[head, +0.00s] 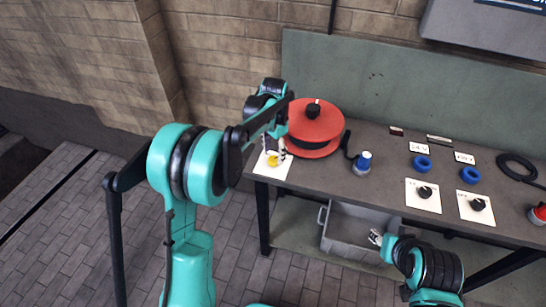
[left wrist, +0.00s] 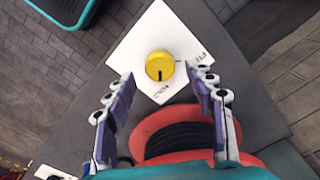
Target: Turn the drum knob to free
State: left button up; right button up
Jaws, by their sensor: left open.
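The yellow drum knob (left wrist: 158,64) sits on a white plate (left wrist: 160,28) at the table's corner; the head view shows the knob (head: 272,160) too. Its black mark points toward the lettering that reads like HOLD, and other lettering, partly hidden by a finger, stands to the right. My left gripper (head: 273,146) is open above the knob. In the left wrist view its fingers (left wrist: 160,78) stand apart on either side of the knob, not visibly touching it. My right gripper (head: 376,238) is low at the table's front; its jaw state is unclear.
A red drum (head: 318,126) with black cable stands right beside the plate. A blue-topped plug (head: 363,161), blue rings (head: 422,163) and black knobs on white plates (head: 422,205) lie further right. A grey crate (head: 350,238) is under the table (head: 385,165).

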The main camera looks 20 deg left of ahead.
aim_at(274, 161)
pick_arm(q)
jog(key=shift+f, duration=1.25)
jog(key=c, duration=1.2)
jog(key=shift+o, duration=0.3)
